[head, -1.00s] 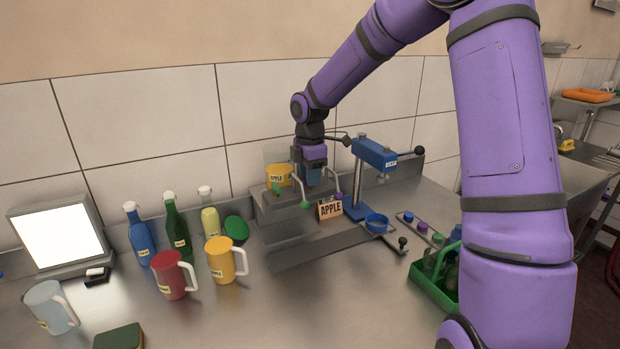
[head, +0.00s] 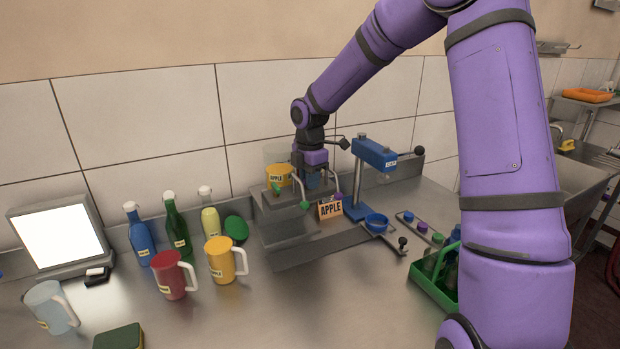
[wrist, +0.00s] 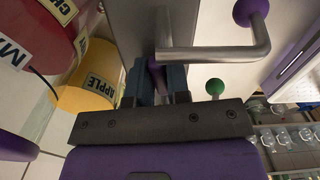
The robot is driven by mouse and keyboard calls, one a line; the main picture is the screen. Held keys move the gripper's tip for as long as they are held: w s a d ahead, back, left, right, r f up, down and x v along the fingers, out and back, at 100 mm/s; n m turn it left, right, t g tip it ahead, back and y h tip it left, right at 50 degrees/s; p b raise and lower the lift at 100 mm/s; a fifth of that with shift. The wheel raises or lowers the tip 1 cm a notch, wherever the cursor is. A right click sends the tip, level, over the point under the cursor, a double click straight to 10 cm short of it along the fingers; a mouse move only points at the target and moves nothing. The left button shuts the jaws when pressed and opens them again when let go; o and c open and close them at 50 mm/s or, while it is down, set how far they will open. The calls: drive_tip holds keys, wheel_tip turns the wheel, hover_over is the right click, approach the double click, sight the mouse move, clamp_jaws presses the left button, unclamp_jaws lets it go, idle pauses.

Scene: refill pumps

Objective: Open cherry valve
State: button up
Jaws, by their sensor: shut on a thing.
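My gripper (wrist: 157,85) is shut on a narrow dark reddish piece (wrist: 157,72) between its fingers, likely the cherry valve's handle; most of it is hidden. In the head view my gripper (head: 313,180) is down at the steel pump stand (head: 272,201), between a green-knobbed lever (head: 305,204) and a purple-knobbed lever (head: 337,197). The wrist view shows the bent lever with its purple knob (wrist: 250,12) to the right and a green knob (wrist: 215,86). A tank with a partly cut-off "CH" label (wrist: 62,8) stands at upper left, beside the yellow apple tank (wrist: 88,95).
Red (head: 172,276) and yellow (head: 220,260) jugs and several bottles stand left. A green crate (head: 436,280) is at right.

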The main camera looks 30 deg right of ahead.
drive_tip(key=shift+n, duration=1.2)
drive_tip(key=n, duration=0.2)
drive_tip(key=shift+n, duration=1)
drive_tip(key=shift+n, duration=2)
